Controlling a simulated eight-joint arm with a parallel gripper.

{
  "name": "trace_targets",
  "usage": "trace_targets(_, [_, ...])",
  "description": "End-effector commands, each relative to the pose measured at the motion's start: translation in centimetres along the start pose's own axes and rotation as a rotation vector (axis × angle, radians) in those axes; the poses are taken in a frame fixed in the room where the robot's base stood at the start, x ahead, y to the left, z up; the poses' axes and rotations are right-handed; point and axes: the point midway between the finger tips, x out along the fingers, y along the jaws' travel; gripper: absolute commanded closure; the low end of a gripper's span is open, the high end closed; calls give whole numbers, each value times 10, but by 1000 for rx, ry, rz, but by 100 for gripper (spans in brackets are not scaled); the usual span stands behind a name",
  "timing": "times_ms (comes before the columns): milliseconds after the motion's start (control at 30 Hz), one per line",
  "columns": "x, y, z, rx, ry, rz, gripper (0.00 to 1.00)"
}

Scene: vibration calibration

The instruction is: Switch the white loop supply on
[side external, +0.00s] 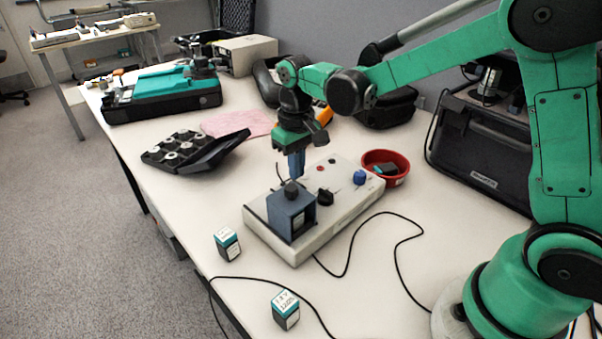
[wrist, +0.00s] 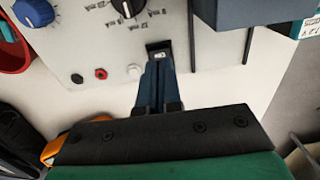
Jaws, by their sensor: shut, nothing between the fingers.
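The white loop supply (side external: 344,180) is a low white box on the table. Its panel (wrist: 98,45) fills the upper part of the wrist view. In the side view my gripper (side external: 297,176) points down over the box and hides the switch.
A dark blue-grey block (side external: 288,213) with a black knob stands on the box's near end. A red bowl (side external: 400,160) sits behind it at right. Two small teal-and-black boxes (side external: 227,243) (side external: 286,309) and a black cable (side external: 395,250) lie in front. A black compartment tray (side external: 180,150) is at left.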

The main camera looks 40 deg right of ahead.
Motion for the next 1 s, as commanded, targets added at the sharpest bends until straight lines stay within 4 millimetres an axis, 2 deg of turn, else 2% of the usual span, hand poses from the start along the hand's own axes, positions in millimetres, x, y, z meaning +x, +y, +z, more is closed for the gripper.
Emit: trace_targets(1000, [10,0,0,0,0,0,100])
